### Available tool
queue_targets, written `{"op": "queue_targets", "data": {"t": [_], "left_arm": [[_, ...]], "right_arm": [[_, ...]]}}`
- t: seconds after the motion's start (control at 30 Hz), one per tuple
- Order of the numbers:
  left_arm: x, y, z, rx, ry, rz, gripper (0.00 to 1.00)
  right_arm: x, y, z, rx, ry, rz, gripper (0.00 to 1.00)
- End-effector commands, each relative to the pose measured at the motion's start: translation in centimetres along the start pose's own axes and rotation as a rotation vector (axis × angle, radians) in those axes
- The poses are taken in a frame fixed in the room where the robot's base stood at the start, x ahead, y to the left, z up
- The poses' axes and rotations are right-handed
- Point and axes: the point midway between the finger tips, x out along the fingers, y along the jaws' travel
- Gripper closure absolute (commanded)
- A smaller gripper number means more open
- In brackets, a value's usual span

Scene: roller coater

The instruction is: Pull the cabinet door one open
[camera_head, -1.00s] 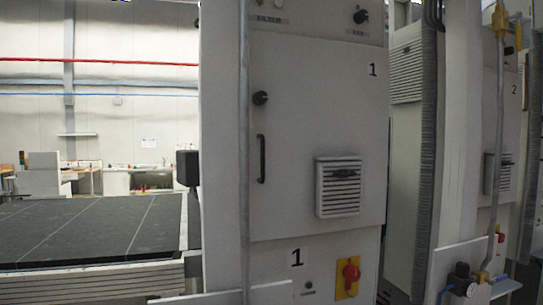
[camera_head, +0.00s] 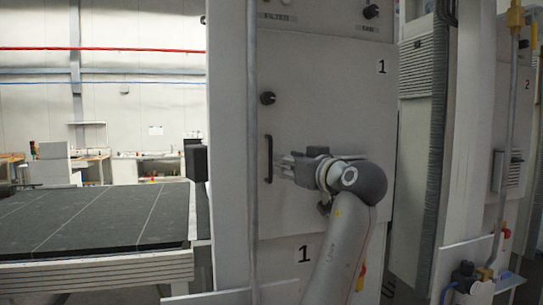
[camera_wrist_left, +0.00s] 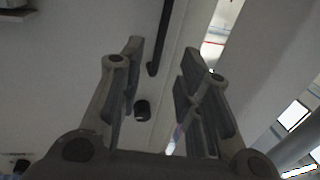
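Cabinet door one (camera_head: 340,90) is a pale grey panel marked "1" and looks closed. Its black vertical bar handle (camera_head: 268,158) is on the door's left side, below a round black knob (camera_head: 268,98). My left gripper (camera_head: 282,164) is just right of the handle, pointing at it from the side. In the left wrist view its two fingers (camera_wrist_left: 160,62) are apart with nothing between them. The dark handle (camera_wrist_left: 166,38) shows beyond the fingertips there, and the knob (camera_wrist_left: 142,110) shows between the fingers. Contact with the handle cannot be told. My right gripper is not seen.
A grey vertical pipe (camera_head: 252,200) runs just left of the door. My left arm hides the door's vent and most of the red switch below. A wide black-topped table (camera_head: 95,220) stands at left. A second cabinet marked "2" (camera_head: 527,85) is at right.

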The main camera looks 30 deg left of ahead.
Motion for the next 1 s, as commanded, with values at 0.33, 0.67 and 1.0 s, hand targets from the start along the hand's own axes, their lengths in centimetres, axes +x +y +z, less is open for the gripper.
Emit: {"op": "queue_targets", "data": {"t": [0.33, 0.67, 1.0], "left_arm": [[6.4, 0.0, -0.4, 0.007, 0.000, -0.002, 0.68], [9.2, 0.1, 0.0, 0.004, 0.000, 0.002, 0.68], [9.3, 0.1, 0.1, 0.004, 0.001, 0.002, 0.74]], "right_arm": [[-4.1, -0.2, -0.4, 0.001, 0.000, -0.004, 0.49], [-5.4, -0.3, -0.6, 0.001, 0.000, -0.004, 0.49], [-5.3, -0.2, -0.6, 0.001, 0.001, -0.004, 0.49]]}}
